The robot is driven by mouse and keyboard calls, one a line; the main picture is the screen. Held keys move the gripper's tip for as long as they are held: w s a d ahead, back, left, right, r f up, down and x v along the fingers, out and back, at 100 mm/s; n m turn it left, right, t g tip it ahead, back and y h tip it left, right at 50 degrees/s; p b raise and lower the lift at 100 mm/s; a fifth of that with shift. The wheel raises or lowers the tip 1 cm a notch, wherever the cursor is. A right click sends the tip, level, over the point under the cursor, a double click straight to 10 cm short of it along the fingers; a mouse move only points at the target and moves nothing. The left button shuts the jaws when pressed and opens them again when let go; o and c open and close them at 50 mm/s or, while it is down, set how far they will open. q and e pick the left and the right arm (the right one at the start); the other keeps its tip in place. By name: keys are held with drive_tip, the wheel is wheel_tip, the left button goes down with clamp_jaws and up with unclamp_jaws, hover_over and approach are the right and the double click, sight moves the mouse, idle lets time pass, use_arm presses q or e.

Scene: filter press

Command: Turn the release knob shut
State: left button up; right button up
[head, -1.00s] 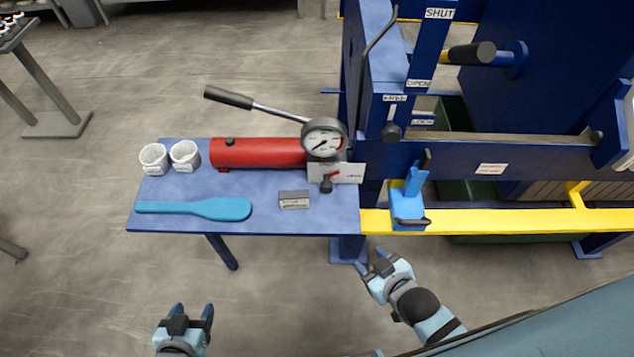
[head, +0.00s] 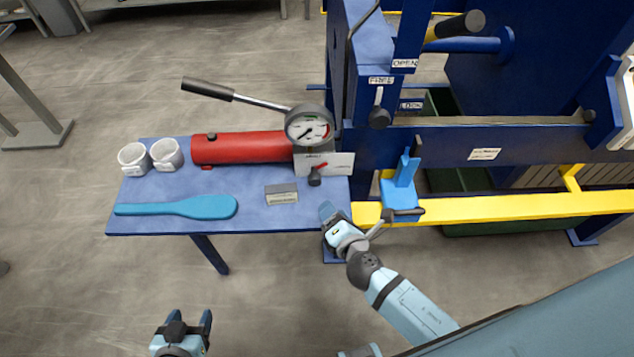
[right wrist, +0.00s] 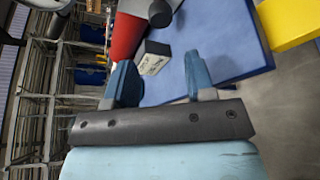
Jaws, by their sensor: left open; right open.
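The release knob (head: 315,178) is a small dark knob below a red pointer on the white plate (head: 335,163) of the red hand pump (head: 240,148). A dark round knob (right wrist: 160,13) at the top of the right wrist view looks like the same one. My right gripper (head: 332,212) is open and empty at the blue table's front right corner, nearer me than the knob and apart from it. Its two blue fingers (right wrist: 160,78) show spread in the right wrist view. My left gripper (head: 189,320) is open and empty over the floor, in front of the table.
The blue table (head: 265,217) also bears a grey block (head: 281,194), a blue paddle (head: 190,207) and two white cups (head: 150,157). A pressure gauge (head: 308,126) and pump lever (head: 215,90) rise behind. A blue clamp (head: 402,195) sits on the yellow rail (head: 500,207) at right.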

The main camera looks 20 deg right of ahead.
sight(316, 182)
drive_tip(key=x, duration=1.1)
drive_tip(key=shift+w+p, duration=0.3)
drive_tip(key=shift+p, duration=0.1)
drive_tip(key=shift+c, duration=0.5)
drive_tip(key=c, duration=0.5)
